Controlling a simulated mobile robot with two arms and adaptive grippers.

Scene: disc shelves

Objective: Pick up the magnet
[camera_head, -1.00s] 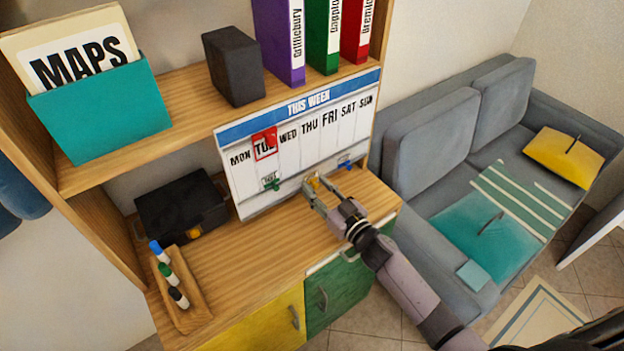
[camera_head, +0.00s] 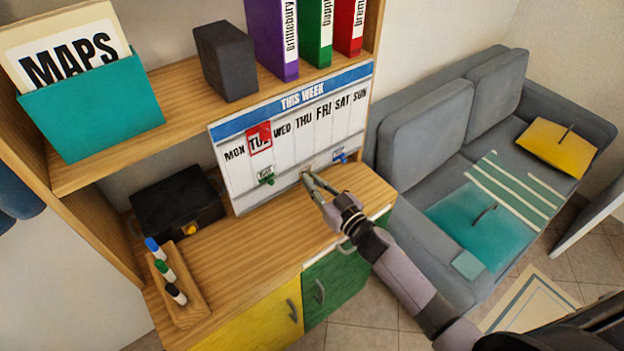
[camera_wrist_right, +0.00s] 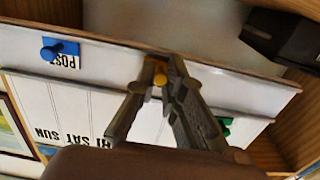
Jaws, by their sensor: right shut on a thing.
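A yellow magnet (camera_wrist_right: 158,76) sits at the lower strip of the white THIS WEEK board (camera_head: 240,185), between the fingertips of my right gripper (camera_wrist_right: 165,72). The right gripper is shut on the magnet, its fingers pinching it from both sides. In the head view, my right gripper (camera_head: 307,174) hides most of the magnet at the board's lower edge. I cannot tell whether the magnet still touches the board. My left gripper is not in view.
A green magnet (camera_head: 266,178) is left of the gripper and a blue magnet (camera_head: 340,157) right of it. A black box (camera_head: 175,208) and a marker holder (camera_head: 185,300) stand on the wooden desktop (camera_head: 240,245). The desktop's middle is clear.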

